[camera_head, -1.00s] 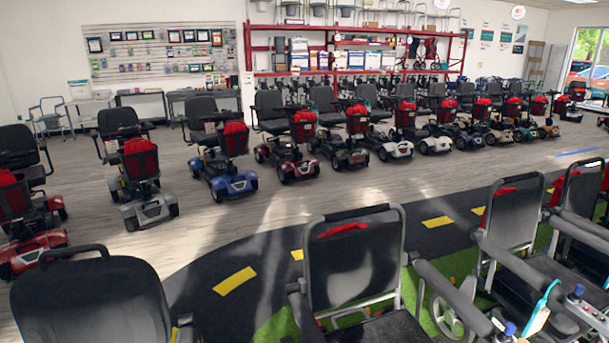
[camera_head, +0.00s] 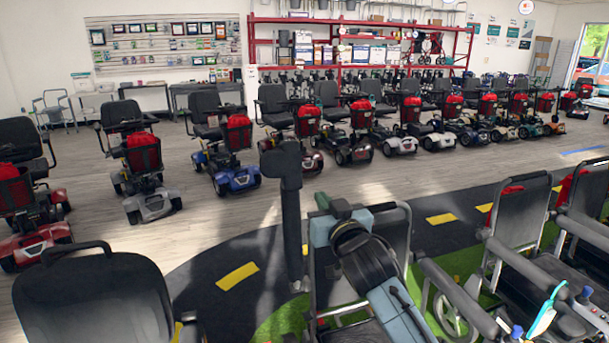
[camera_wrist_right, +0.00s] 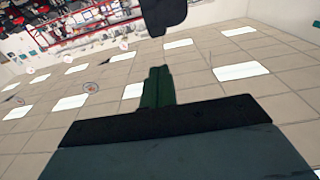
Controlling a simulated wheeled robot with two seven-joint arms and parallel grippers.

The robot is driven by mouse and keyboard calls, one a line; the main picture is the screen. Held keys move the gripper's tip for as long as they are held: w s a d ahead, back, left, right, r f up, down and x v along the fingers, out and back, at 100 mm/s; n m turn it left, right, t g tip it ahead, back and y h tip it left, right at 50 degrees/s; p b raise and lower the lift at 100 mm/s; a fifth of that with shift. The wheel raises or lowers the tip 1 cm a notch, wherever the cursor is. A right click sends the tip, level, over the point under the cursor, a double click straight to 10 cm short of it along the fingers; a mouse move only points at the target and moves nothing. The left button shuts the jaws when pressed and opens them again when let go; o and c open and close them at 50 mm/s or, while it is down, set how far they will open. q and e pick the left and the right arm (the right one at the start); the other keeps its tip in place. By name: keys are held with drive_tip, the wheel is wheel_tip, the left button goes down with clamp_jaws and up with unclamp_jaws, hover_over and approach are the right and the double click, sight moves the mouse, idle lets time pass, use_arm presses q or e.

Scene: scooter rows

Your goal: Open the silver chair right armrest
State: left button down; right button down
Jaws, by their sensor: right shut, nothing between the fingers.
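The silver-framed chair (camera_head: 393,232) stands at bottom centre in the head view, its backrest partly hidden by my right arm. A long dark armrest (camera_head: 292,225) stands nearly upright at the picture-left side of this chair. The other armrest (camera_head: 458,293) slopes down at the picture-right side. My right gripper (camera_head: 332,205) is just right of the upright armrest; whether they touch is unclear. Its green fingers (camera_wrist_right: 157,86) are shut and empty in the right wrist view. A dark rounded end (camera_wrist_right: 163,14), likely the armrest's, shows beyond them. My left gripper is out of view.
Another dark chair (camera_head: 100,300) stands at bottom left. More chairs (camera_head: 520,225) stand close on the right. A row of scooters (camera_head: 235,160) lines the grey floor behind. A dark track with yellow dashes (camera_head: 237,276) lies behind the chairs.

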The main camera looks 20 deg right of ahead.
drive_tip(key=w+r, duration=0.1)
drive_tip(key=w, duration=1)
drive_tip(key=shift+w+a, duration=0.2)
drive_tip(key=shift+w, duration=0.15)
drive_tip(key=shift+r, duration=0.1)
